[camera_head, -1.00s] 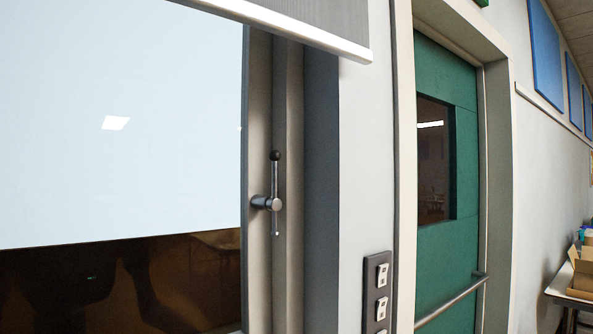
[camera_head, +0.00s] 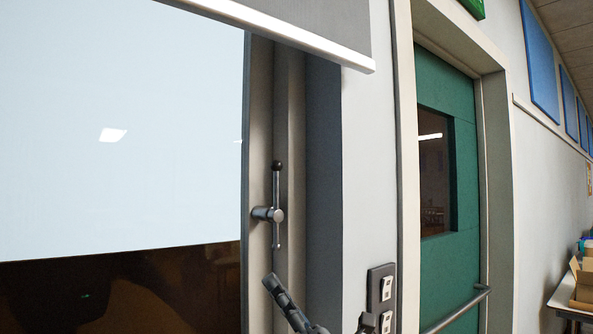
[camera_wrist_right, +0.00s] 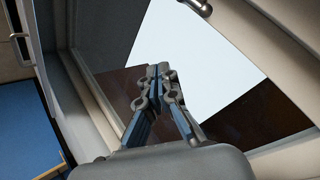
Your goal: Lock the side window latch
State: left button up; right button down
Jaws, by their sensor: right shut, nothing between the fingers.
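The window latch (camera_head: 268,214) sits on the side window's frame (camera_head: 258,120). Its thin metal lever stands upright, with a dark ball knob (camera_head: 277,166) at the top and a short end below the round hub. My right gripper (camera_head: 270,282) comes in from the bottom, below the latch and apart from it. In the right wrist view its fingers (camera_wrist_right: 158,78) are closed together and empty. A grey metal piece (camera_wrist_right: 198,5) at the top edge of that view may be part of the latch. My left gripper is not in view.
A grey blind with a white bottom bar (camera_head: 300,45) hangs above the latch. A switch panel (camera_head: 381,290) is on the wall to the right. Further right are a green door (camera_head: 450,265) with a push bar (camera_head: 455,308) and a table with boxes (camera_head: 580,292).

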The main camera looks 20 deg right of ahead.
notch_tip(320, 180, up, 11)
jog(key=a+n+g+y, duration=0.25)
jog(key=n+g, duration=0.65)
jog(key=n, duration=1)
jog(key=d+r+t+h, duration=0.1)
jog(key=d+r+h, duration=0.1)
jog(key=d, duration=0.3)
jog(key=d+r+n+t+h, duration=0.1)
jog(key=d+r+h, duration=0.2)
jog(key=d+h, duration=0.2)
jog(key=d+r+n+t+h, duration=0.1)
jog(key=d+r+h, duration=0.2)
jog(key=d, duration=0.3)
jog(key=shift+w+d+r+t, duration=0.25)
jog(key=shift+w+d+t, duration=0.05)
jog(key=shift+t, duration=0.1)
jog(key=shift+w, duration=0.1)
